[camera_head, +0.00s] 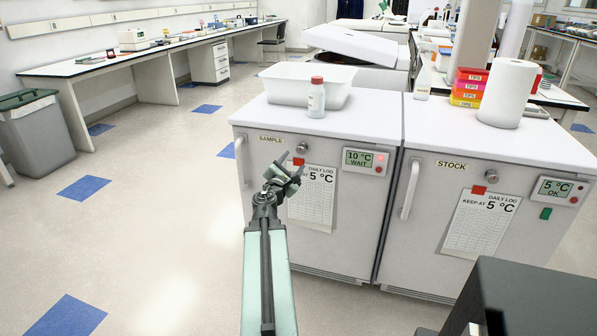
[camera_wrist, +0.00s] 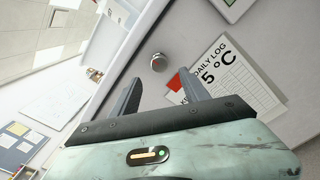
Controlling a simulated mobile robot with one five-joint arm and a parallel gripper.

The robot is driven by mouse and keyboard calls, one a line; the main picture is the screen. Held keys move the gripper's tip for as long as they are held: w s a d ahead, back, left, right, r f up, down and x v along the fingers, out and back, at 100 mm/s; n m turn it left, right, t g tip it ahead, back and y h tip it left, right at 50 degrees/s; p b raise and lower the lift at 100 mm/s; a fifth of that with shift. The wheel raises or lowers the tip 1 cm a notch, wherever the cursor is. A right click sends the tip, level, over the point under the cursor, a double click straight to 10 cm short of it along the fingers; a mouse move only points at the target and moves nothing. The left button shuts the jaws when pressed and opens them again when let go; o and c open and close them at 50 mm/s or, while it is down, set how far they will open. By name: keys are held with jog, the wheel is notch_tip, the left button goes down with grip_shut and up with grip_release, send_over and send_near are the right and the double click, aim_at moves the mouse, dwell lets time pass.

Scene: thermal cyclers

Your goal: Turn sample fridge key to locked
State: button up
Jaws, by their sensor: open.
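The sample fridge (camera_head: 345,230) is the left of two white fridges, with a "SAMPLE" label (camera_head: 271,139) and a display (camera_head: 365,160) reading 10 °C WAIT with a red light. Its round silver key lock (camera_head: 302,148) is near the top of the door; it also shows in the wrist view (camera_wrist: 158,62). Which way the key is turned is too small to tell. My gripper (camera_head: 291,165) is open and empty, just left of and below the lock in the head view. In the wrist view the lock lies beyond and between the fingers (camera_wrist: 161,92), apart from them.
A daily log sheet (camera_head: 313,198) hangs under a red magnet below the lock. The fridge handle (camera_head: 243,164) is at the door's left. A white tub (camera_head: 290,86) and bottle (camera_head: 316,98) stand on top. The stock fridge (camera_head: 440,215) is to the right.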

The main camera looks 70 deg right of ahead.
aim_at(300, 151)
jog(key=d, duration=0.8)
jog(key=shift+w+r, duration=0.1)
jog(key=shift+w, duration=0.1)
jog(key=shift+a, duration=0.15)
grip_shut()
